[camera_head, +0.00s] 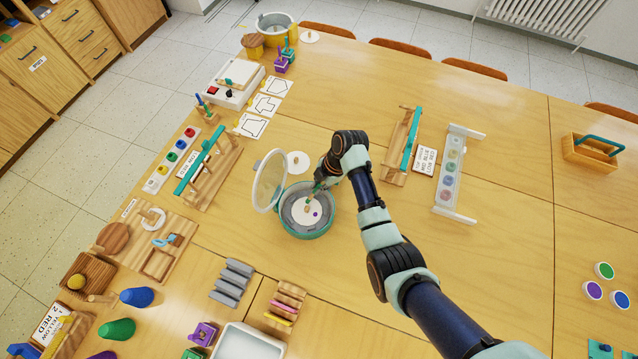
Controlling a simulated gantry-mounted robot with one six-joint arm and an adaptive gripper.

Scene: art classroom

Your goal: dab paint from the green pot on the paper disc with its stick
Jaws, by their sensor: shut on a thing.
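The paper disc (301,216) lies white inside a round teal spinner (291,231) with a grey inner wall. It bears a small purple spot right of its middle. My gripper (313,192) reaches in over the back right rim, shut on a thin stick (307,207). The stick's light lower end is over the disc; I cannot tell whether it touches. My gripper hides its upper part. A green pot (289,54) stands at the far table edge beside a purple pot (281,66). Small upright parts show above both, too small to identify.
The spinner's clear lid (270,180) stands open at its left. A white knobbed disc (298,162) lies behind the spinner. A wooden rack with a teal bar (410,138) stands right of my wrist. Bare table lies right of my arm and in front of the spinner.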

